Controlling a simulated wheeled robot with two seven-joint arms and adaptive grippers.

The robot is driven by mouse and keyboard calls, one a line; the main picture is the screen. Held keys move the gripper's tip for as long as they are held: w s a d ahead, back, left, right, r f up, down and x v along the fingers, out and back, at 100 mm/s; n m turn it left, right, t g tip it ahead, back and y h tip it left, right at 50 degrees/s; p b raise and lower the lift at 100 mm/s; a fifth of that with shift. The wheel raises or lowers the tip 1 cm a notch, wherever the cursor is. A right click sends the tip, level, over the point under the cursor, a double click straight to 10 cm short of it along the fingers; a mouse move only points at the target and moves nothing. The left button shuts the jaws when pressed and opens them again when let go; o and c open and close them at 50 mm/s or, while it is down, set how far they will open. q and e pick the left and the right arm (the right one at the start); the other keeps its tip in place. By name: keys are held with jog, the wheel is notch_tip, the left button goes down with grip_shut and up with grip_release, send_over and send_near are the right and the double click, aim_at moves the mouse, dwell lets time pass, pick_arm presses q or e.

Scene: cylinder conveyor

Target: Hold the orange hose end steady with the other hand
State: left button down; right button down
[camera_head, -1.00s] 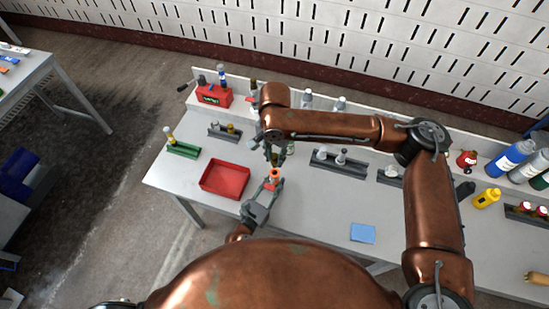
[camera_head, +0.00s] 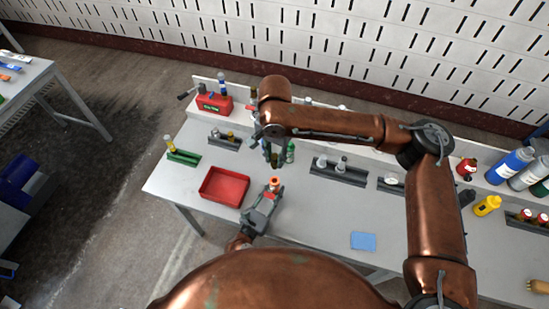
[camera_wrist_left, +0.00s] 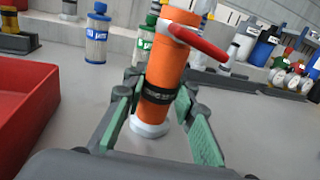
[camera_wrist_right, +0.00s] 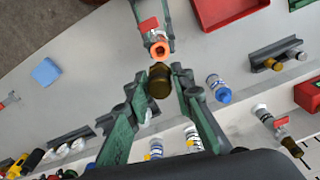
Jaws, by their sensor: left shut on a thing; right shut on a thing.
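My left gripper (camera_head: 269,193) is shut on the orange hose end (camera_head: 274,183), above the table. In the left wrist view the orange hose end (camera_wrist_left: 171,60) is an orange cylinder with a red lever, a black band between the fingers and a pale lower end; it leans slightly. My right gripper (camera_wrist_right: 158,90) is shut on a dark brass fitting (camera_wrist_right: 159,82). In the right wrist view the fitting appears close to the open mouth of the orange hose end (camera_wrist_right: 159,48). In the head view a gap separates the two grippers, and the fitting is hard to make out.
A red tray (camera_head: 224,186) sits left of my left gripper. A green rack (camera_head: 183,157), grey racks (camera_head: 338,174) and a red box (camera_head: 214,104) stand farther back. A blue pad (camera_head: 363,241) lies to the right. The front middle of the table is clear.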

aim_at(275, 156)
pick_arm(q)
jog(key=c, duration=1.5)
grip_release()
jog(key=v, duration=1.1)
jog(key=shift+s+a, duration=0.2)
jog(key=shift+s, duration=0.1)
jog(key=shift+s+r, duration=0.15)
jog(key=shift+r, duration=0.15)
pick_arm(e)
jog(key=shift+r, duration=0.2)
notch_tip(275, 156, up, 5)
jog(key=p, duration=0.7)
jog(key=shift+f, duration=0.1)
pick_arm(q)
notch_tip(275, 156, up, 7)
jog(key=shift+r, duration=0.2)
pick_arm(e)
jog(key=shift+f, duration=0.1)
